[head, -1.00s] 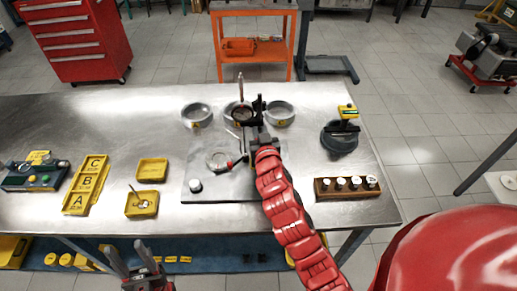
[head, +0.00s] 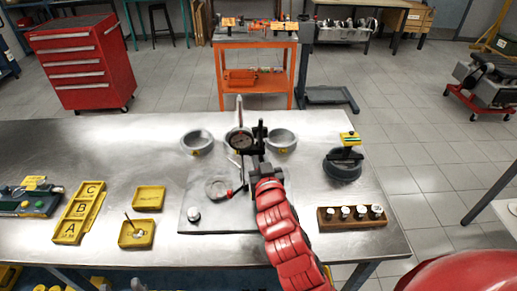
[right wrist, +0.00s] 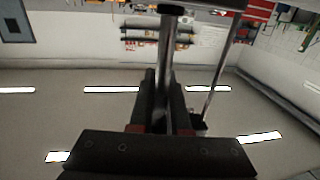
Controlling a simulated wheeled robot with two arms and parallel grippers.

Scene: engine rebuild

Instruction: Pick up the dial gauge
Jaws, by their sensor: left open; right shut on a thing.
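The dial gauge (head: 239,141) has a round face and stands upright at the middle of the bench, with thin metal rods beside it. My right gripper (head: 259,150), at the end of the red arm, is right beside the gauge. In the right wrist view its dark fingers (right wrist: 163,118) are closed around an upright metal rod (right wrist: 168,55), which seems to be part of the gauge's stand. The exact contact is partly hidden.
A grey plate (head: 205,218) lies in front. Yellow trays (head: 137,234) and a lettered yellow holder (head: 75,222) are on the left.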

